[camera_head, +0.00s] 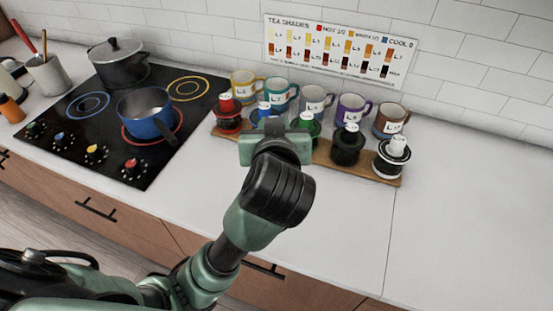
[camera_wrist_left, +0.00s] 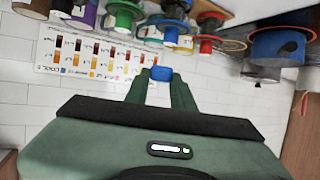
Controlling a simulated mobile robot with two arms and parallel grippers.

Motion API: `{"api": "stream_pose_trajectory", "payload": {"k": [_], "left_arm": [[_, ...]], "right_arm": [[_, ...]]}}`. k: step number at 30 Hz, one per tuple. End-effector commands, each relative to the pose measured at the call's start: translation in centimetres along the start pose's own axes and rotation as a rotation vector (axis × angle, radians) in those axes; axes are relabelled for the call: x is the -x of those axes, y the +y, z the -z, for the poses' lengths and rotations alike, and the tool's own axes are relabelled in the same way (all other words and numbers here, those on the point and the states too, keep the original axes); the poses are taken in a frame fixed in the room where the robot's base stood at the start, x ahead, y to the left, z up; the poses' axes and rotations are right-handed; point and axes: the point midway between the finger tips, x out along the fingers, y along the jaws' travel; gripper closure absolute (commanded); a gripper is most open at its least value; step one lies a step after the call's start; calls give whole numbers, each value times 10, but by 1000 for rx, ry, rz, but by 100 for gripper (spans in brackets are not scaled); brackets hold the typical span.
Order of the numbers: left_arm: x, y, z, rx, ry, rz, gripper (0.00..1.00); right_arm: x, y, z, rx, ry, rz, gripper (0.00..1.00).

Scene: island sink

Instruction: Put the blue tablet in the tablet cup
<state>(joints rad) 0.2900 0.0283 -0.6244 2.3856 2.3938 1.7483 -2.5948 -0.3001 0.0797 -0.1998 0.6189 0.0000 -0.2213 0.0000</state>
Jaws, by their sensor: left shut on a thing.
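My left gripper (camera_head: 274,147) is over the front of the wooden board (camera_head: 323,153), and its fingertips are hidden by its own body in the head view. In the left wrist view, the left gripper (camera_wrist_left: 160,84) is shut on a small blue tablet (camera_wrist_left: 162,73) at its fingertips. The picture there is upside down, with a blue-based holder (camera_wrist_left: 171,40) close beyond the tablet. In the head view, part of a blue holder (camera_head: 264,111) shows behind the gripper. I cannot tell which vessel is the tablet cup. My right gripper is not in view.
Several labelled mugs, including a teal one (camera_head: 281,94) and a purple one (camera_head: 352,109), stand behind a row of holders, such as the black one (camera_head: 347,148). A blue saucepan (camera_head: 146,112) is on the hob. The counter right (camera_head: 470,210) is clear.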

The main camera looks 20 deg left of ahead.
Motion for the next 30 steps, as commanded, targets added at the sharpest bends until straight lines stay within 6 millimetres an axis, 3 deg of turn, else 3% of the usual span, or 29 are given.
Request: {"api": "stream_pose_trajectory", "payload": {"k": [6, 15, 23, 30], "left_arm": [[-22, -1, -58, -11, -8, 2, 100], [-50, -1, -124, -7, -5, 1, 100], [-59, 0, -143, -3, -2, 0, 100], [-72, -1, -174, -6, -4, 1, 100]], "right_arm": [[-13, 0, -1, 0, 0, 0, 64], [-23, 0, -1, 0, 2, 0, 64], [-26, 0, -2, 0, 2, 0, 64], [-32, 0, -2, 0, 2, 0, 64]]}}
